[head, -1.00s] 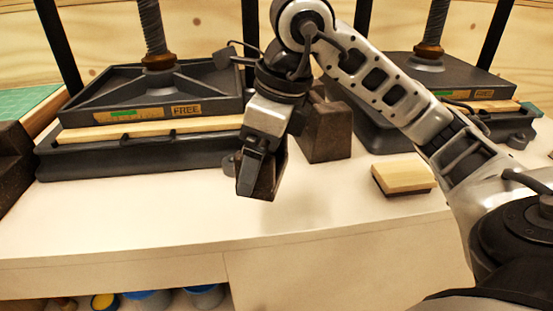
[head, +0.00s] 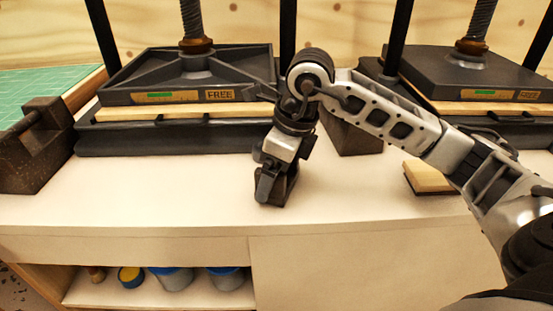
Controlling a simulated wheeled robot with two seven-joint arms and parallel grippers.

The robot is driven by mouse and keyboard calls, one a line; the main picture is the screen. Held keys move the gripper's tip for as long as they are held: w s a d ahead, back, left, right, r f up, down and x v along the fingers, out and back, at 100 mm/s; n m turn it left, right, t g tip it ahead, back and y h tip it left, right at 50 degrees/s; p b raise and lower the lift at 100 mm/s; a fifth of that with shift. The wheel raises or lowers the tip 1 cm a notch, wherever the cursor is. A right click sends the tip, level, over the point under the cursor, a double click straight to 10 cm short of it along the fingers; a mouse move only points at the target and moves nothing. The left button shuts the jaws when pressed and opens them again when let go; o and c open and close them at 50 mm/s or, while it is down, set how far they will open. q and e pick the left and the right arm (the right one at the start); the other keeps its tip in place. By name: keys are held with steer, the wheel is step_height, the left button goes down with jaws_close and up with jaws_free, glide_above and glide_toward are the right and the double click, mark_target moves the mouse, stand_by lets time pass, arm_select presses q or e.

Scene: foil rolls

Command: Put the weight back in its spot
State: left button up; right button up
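A dark brown, rusty-looking weight with a bar handle (head: 35,145) stands at the far left of the white table, beside the left press. Another dark brown block (head: 355,137) stands between the two presses, partly hidden behind my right arm. My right gripper (head: 274,197) points down low over the table, in front of the left press's right end. A small dark brown surface shows at its fingers; I cannot tell whether it is a held thing or part of the gripper. My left gripper is not in view.
The left press (head: 120,140) and right press (head: 470,75) have green-marked FREE labels. A small pale-topped block (head: 428,177) lies at right, partly behind my arm. A green mat (head: 40,85) is at back left. The front table strip (head: 140,195) is clear; tubs (head: 172,278) sit below.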

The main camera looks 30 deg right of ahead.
mark_target(291, 181)
steer(key=shift+f, duration=0.1)
steer(key=o, duration=1.6)
steer(key=shift+o, duration=0.2)
steer(key=shift+r, duration=0.45)
steer(key=v, duration=1.1)
steer(key=shift+s+r+p, duration=0.2)
steer(key=shift+p, duration=0.2)
